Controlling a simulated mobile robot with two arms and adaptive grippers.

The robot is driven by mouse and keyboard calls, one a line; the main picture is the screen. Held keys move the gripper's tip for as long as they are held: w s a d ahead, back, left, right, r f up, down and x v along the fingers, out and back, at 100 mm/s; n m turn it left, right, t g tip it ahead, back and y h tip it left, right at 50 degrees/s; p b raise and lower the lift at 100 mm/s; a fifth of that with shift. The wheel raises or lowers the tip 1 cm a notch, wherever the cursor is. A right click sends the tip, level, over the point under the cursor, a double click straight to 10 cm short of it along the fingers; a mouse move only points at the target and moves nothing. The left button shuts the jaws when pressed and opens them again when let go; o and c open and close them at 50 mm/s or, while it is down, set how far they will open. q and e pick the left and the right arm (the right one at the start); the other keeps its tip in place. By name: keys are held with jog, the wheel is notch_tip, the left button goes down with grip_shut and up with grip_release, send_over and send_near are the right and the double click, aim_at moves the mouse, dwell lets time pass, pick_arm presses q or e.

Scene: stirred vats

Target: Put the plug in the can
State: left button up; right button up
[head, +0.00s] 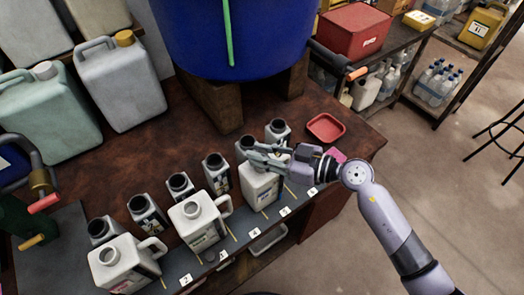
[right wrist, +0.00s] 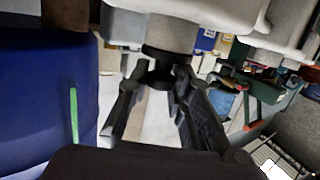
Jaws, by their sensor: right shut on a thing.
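My right gripper (head: 268,157) is over the neck of a white can (head: 262,187), the rightmost of three such cans on the bench. In the right wrist view its fingers (right wrist: 160,85) are closed on a small dark plug (right wrist: 160,66). The plug is at the mouth of a grey neck (right wrist: 170,35), which shows upside down. I cannot tell whether the plug sits in the neck or just over it. In the head view the gripper hides the plug and the can's mouth. My left gripper is not in view.
Two more white cans (head: 200,222) (head: 124,266) stand to the left with open necks. Several small grey bottles (head: 216,174) stand behind the cans. A blue vat (head: 235,35) stands on wooden blocks at the back. A red tray (head: 326,127) lies near the bench's right corner.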

jog(key=o, duration=0.9)
jog(key=shift+o, duration=0.3)
jog(key=o, duration=0.5)
jog(key=shift+r+p, duration=3.7)
jog(key=shift+p, duration=1.75)
jog(key=shift+r, duration=0.1)
